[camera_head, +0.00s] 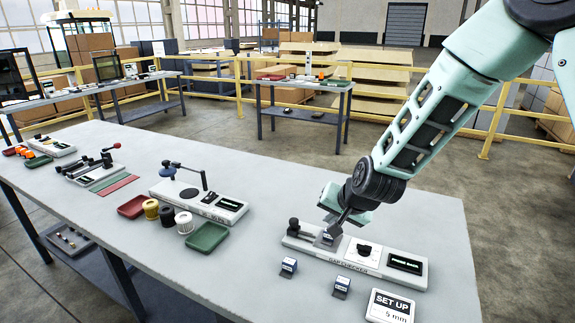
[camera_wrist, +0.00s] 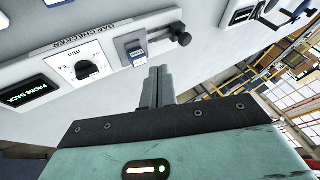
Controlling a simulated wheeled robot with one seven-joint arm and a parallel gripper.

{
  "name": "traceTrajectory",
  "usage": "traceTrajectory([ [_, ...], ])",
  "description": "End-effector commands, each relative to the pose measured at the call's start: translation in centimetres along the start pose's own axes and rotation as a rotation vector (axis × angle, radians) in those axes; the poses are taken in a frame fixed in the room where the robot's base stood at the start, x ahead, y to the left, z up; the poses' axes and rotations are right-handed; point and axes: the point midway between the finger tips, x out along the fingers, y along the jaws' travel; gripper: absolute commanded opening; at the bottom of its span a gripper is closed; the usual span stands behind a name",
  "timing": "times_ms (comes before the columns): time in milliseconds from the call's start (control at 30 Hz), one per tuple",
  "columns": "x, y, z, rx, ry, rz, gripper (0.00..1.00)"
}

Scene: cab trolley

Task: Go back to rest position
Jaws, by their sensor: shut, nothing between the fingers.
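The gap checker (camera_head: 352,262) is a light grey unit near the right end of the table. It has a dial with a black knob (camera_head: 364,249), a black display reading "PROBE BACK" (camera_head: 405,263) and a dark probe (camera_head: 294,227) at its left end. My gripper (camera_head: 335,236) is low over the unit's back side. In the wrist view, my gripper's fingers (camera_wrist: 160,75) are together with nothing between them.
Two small blue-labelled blocks, one left (camera_head: 289,266) and one right (camera_head: 341,285), stand in front of the unit. A card reading "SET UP 5 mm" (camera_head: 390,306) is at the front. Further left are trays, spools and other fixtures (camera_head: 200,203). The table behind my gripper looks clear.

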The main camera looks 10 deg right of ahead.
Motion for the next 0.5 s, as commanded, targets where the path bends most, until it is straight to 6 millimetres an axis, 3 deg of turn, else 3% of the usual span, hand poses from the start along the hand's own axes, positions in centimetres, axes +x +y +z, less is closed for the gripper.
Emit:
traceTrajectory([
  [133, -4.0, -3.0, 4.6, -0.173, -0.118, -0.028, 0.0],
  [267, -10.1, -4.4, 11.4, -0.436, -0.287, -0.036, 0.0],
  [400, -16.8, -2.8, 17.7, -0.719, -0.452, -0.007, 0.0],
  [500, -20.5, -0.8, 20.7, -0.881, -0.539, 0.028, 0.0],
])
